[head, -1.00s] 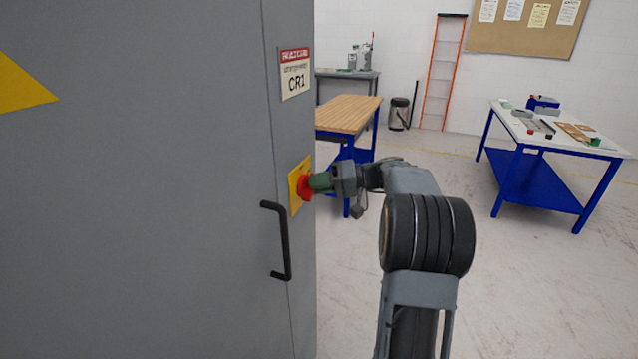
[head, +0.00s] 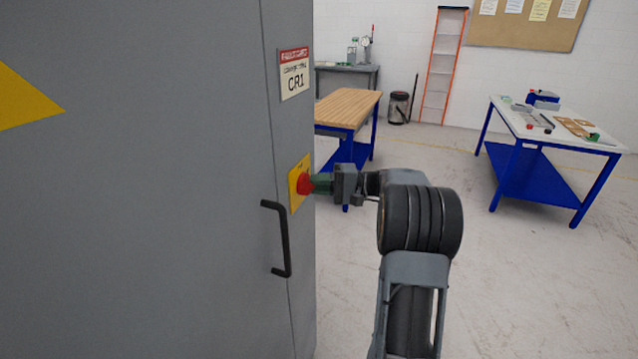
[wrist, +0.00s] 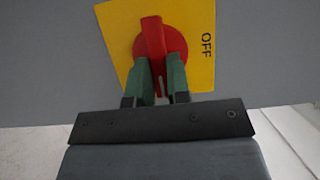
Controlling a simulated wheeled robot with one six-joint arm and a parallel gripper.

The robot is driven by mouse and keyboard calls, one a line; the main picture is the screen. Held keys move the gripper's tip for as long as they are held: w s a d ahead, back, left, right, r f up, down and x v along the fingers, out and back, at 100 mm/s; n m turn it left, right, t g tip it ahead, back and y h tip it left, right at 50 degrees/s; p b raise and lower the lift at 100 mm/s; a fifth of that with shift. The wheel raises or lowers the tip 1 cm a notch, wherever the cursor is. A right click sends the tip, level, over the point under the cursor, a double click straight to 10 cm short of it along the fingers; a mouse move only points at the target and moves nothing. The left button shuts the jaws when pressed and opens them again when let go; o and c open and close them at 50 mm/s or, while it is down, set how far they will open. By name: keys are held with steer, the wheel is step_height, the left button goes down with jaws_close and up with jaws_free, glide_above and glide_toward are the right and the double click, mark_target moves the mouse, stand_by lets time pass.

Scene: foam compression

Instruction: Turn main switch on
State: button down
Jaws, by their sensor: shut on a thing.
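The red main switch (head: 304,184) is a rotary knob on a yellow plate (head: 295,201) on the side of the grey cabinet. In the wrist view the red switch (wrist: 152,35) has its raised handle close to upright in the picture, and the yellow plate (wrist: 199,75) shows the word OFF to the right. My gripper (head: 316,183) reaches the switch from the right. In the wrist view the green fingers of my gripper (wrist: 158,68) are on either side of the lower part of the handle, shut on it. Other labels on the plate cannot be read.
A wooden-topped table (head: 347,108) stands behind my arm. A white-topped workbench (head: 550,125) is at the right. The floor between is clear.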

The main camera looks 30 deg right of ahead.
stand_by(0.4)
steer(key=c, duration=1.1)
jaws_free()
steer(key=b+v, duration=0.2)
steer(key=v, duration=1.2)
steer(key=shift+w+a, duration=0.1)
